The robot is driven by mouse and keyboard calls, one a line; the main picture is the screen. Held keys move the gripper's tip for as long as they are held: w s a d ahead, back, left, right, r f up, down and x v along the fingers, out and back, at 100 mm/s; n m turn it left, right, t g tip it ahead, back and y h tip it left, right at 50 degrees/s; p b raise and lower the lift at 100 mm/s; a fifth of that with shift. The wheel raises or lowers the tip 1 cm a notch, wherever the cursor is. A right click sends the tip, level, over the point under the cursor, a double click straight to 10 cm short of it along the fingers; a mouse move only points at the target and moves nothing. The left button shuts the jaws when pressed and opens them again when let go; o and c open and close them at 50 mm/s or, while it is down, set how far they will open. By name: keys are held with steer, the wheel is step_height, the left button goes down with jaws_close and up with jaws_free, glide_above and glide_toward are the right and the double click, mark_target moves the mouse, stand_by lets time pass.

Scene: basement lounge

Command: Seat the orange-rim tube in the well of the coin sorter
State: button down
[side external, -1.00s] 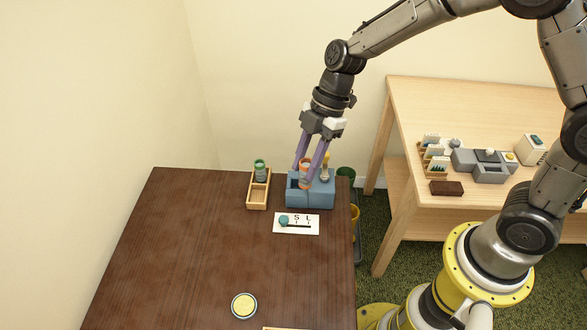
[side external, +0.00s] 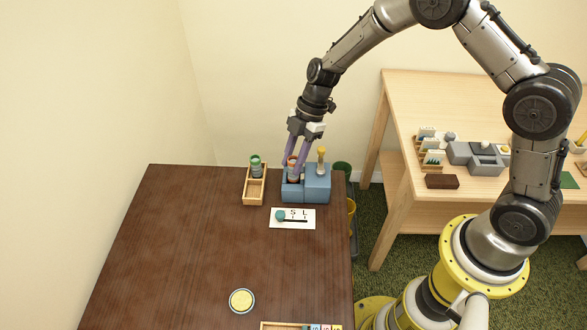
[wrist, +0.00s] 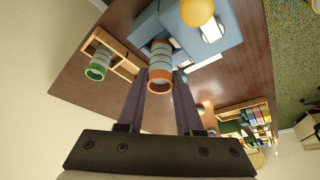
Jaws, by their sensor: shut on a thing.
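The blue coin sorter (side external: 318,190) stands at the back right of the dark table; it also shows in the wrist view (wrist: 232,30). My gripper (side external: 292,172) is shut on the orange-rim tube (side external: 293,163), which is roughly upright at the sorter's left well. In the wrist view the tube (wrist: 160,60) sits between my fingers with its orange rim towards the camera. The tube's lower end and the well opening are hidden, so I cannot tell how deep it is. A yellow-knobbed lever (side external: 321,153) rises from the sorter right of the tube.
A wooden rack (side external: 254,196) with a green-rim tube (side external: 256,170) stands left of the sorter. A white S/L card (side external: 303,225) with a teal knob lies in front. The table's left and middle are clear.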

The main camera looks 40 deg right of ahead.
steer(key=shift+f, duration=1.6)
steer(key=shift+f, duration=0.15)
steer(key=c, duration=0.8)
jaws_free()
steer(key=shift+c, duration=0.2)
